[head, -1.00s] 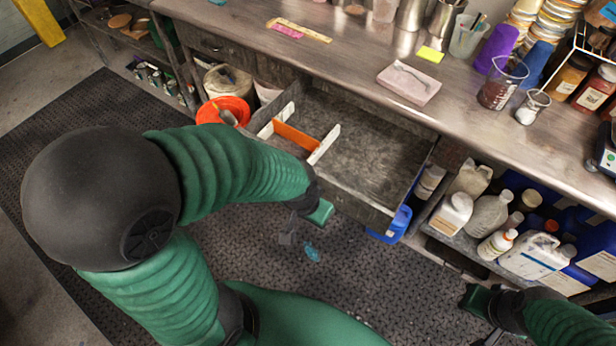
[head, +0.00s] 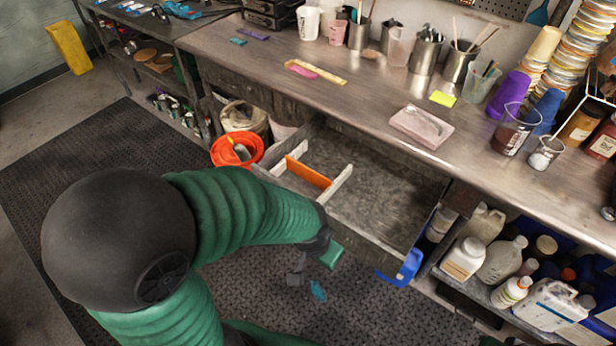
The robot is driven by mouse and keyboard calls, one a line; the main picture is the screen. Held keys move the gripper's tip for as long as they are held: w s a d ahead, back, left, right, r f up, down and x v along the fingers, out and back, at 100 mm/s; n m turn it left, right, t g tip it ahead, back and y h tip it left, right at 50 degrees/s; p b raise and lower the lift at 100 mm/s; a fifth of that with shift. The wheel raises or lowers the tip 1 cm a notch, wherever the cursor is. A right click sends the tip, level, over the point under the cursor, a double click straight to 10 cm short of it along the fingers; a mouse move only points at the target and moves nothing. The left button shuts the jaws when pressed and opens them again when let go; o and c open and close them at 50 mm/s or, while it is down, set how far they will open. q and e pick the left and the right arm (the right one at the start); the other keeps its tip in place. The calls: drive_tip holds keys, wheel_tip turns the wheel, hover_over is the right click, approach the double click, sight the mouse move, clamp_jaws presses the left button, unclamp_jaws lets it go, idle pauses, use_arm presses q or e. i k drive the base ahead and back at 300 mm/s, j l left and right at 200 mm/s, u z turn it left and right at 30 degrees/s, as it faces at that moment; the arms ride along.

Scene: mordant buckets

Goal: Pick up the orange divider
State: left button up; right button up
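The orange divider (head: 308,172) stands upright across the left part of the open drawer (head: 385,240), between two white divider strips. The near white strip (head: 340,178) is at its right end, and the other white strip (head: 284,151) is at its left. My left gripper (head: 313,266) is in front of the drawer's near wall, below and apart from the divider in the picture. Its green and dark parts stand apart with nothing seen between them, so it looks open. My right gripper is not clearly visible; only a sliver may show at the bottom edge.
An orange bucket (head: 237,148) stands left of the drawer. The workbench (head: 340,92) above holds cups, tins and a pink slab (head: 422,126). A blue item (head: 402,270) is by the drawer's right front corner. Bottles (head: 464,259) fill the right shelf. The drawer's right part is clear.

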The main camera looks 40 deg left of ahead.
sight(309, 175)
drive_tip(key=i+j+z, duration=0.1)
drive_tip(key=j, duration=0.4)
drive_tip(key=i+j+z, duration=0.15)
drive_tip(key=j, duration=0.35)
drive_tip(key=i+j+z, duration=0.1)
drive_tip(key=j, duration=0.45)
drive_tip(key=i+j+z, duration=0.15)
drive_tip(key=j, duration=0.4)
drive_tip(key=i+j+z, duration=0.1)
drive_tip(key=j, duration=0.45)
